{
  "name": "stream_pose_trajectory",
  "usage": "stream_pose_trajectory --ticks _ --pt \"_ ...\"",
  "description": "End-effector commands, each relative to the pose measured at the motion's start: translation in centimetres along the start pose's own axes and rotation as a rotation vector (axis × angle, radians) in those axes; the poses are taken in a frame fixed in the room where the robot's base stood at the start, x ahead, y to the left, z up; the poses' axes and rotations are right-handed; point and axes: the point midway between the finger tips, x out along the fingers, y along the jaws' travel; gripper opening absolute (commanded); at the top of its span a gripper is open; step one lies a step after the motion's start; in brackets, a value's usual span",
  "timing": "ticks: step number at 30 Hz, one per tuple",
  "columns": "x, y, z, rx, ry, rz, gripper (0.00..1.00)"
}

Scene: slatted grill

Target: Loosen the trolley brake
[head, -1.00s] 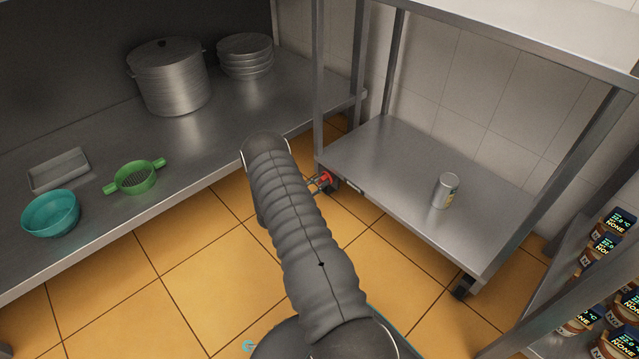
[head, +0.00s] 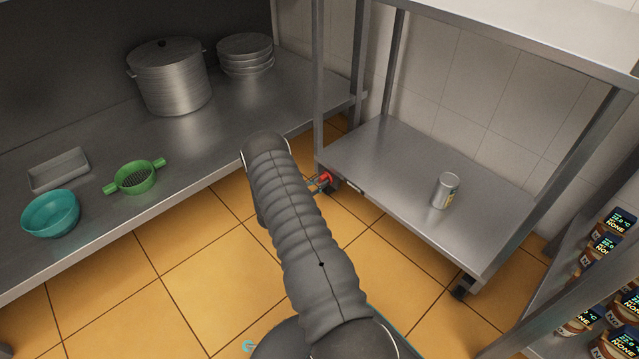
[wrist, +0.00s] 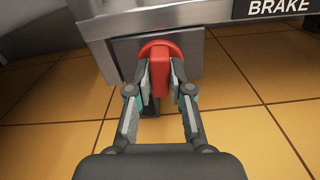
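The red brake lever (wrist: 159,51) sits on a grey plate under the trolley edge in the wrist view, below a dark label reading BRAKE (wrist: 278,7). In the head view the red lever (head: 326,177) shows small at the trolley's near left corner, and my arm hides part of that area.
A can (head: 446,191) stands on the trolley shelf. The steel counter (head: 110,130) at left holds a pot (head: 169,77), stacked plates (head: 245,54), a green strainer (head: 135,178), a teal bowl (head: 51,214) and a tray (head: 58,169). Labelled tubs (head: 606,245) stand at right.

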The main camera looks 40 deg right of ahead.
Motion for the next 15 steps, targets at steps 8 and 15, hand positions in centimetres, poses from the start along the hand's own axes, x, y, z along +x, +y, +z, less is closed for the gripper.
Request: stream_pose_trajectory --ticks 8,15 --pt "0.0 0.0 0.0 0.000 -0.001 0.000 0.44" --pt "-1.0 0.0 0.0 0.000 0.000 0.001 0.44"
